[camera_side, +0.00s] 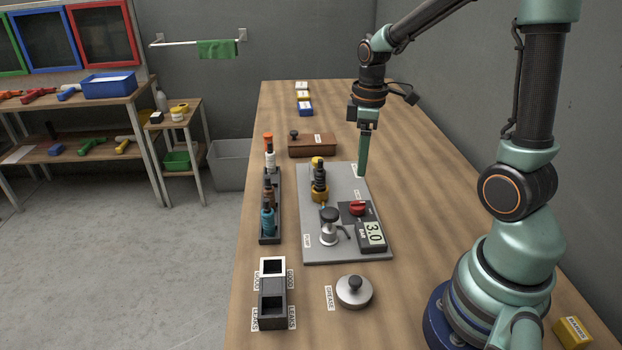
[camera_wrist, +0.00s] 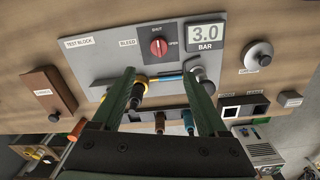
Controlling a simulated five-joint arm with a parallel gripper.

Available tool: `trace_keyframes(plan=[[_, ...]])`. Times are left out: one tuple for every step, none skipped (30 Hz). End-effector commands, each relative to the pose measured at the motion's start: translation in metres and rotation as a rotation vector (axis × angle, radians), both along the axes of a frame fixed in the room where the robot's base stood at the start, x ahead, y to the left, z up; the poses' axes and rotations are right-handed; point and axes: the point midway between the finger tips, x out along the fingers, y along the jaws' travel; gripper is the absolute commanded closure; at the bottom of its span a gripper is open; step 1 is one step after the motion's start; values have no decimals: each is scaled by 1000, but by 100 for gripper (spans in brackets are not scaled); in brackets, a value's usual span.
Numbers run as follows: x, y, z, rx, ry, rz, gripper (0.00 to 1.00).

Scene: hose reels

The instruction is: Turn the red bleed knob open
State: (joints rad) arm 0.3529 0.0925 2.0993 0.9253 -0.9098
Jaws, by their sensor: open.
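The red bleed knob (camera_side: 357,209) sits on a dark plate on the grey test block (camera_side: 318,250), beside a gauge (camera_side: 374,233) that reads 3.0 BAR. In the wrist view the knob (camera_wrist: 158,46) is round and red with a pale mark, between the labels SHUT and OPEN; the mark looks roughly upright, toward SHUT. My gripper (camera_side: 362,172) is above the far right part of the block, apart from the knob. In the wrist view its two green fingers (camera_wrist: 165,80) are spread and empty, with the knob beyond their tips.
A bottle rack (camera_side: 270,205) is left. A brown lidded box (camera_side: 312,145) stands behind, a grease tin (camera_side: 354,291) in front.

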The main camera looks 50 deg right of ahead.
Motion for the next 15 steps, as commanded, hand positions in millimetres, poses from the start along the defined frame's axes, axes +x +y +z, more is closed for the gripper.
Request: trace_keyframes(plan=[[0,-4,-5,4,14,12,24],[0,-5,-6,6,18,19,24],[0,-6,-8,8,22,27,24],[0,-7,-10,8,24,30,24],[0,-7,-11,9,25,32,24],[0,-7,-14,9,25,33,24],[0,-7,-17,9,26,33,24],[-1,-7,-20,10,27,33,24],[-1,-7,-25,10,28,33,24],[-1,-7,-29,10,28,33,24],[-2,-6,-35,10,30,33,24],[-1,-6,-42,10,30,33,24],[-1,-6,-48,10,30,33,24],[-2,-6,-54,11,30,33,24],[-2,-6,-62,12,32,33,24]])
